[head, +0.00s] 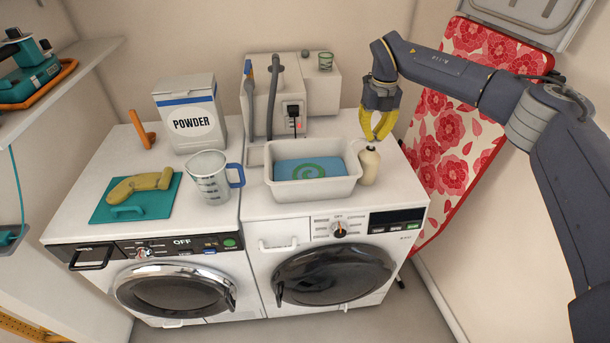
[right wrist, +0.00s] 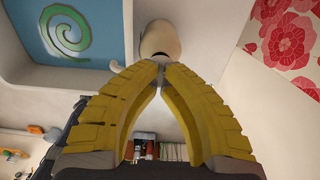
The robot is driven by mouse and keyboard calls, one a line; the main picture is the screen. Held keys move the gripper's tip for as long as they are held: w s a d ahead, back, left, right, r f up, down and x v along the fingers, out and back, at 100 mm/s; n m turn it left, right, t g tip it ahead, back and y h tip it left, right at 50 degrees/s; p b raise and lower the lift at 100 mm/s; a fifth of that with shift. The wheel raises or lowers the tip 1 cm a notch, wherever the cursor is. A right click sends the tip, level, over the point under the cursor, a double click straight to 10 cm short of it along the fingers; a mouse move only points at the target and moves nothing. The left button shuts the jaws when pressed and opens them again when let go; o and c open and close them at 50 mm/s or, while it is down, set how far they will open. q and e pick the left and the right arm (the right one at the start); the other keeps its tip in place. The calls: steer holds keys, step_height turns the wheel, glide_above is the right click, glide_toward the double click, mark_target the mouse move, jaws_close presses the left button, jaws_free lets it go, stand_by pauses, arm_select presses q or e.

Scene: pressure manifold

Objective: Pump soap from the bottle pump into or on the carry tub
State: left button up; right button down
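The carry tub (head: 312,189) is a white open basin on the right-hand machine, with a blue bottom showing a green spiral. A cream pump bottle (head: 369,167) stands upright beside the tub's right wall. My right gripper (head: 373,139), with yellow fingers, points down just above the bottle's top. In the right wrist view its fingertips (right wrist: 160,66) come together, with the bottle (right wrist: 160,42) right beyond them. The fingertips largely hide the pump head, and I cannot tell whether they touch it. My left gripper does not show.
A measuring jug (head: 210,183), a powder box (head: 190,118) and a teal mat (head: 108,207) with a yellow item are on the left machine. A floral ironing board (head: 450,130) leans at the right.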

steer(key=shift+r, duration=1.7)
steer(key=shift+f, duration=0.45)
steer(key=shift+f, duration=2.1)
steer(key=shift+r, duration=2.55)
steer(key=shift+f, duration=0.3)
steer(key=shift+f, duration=0.75)
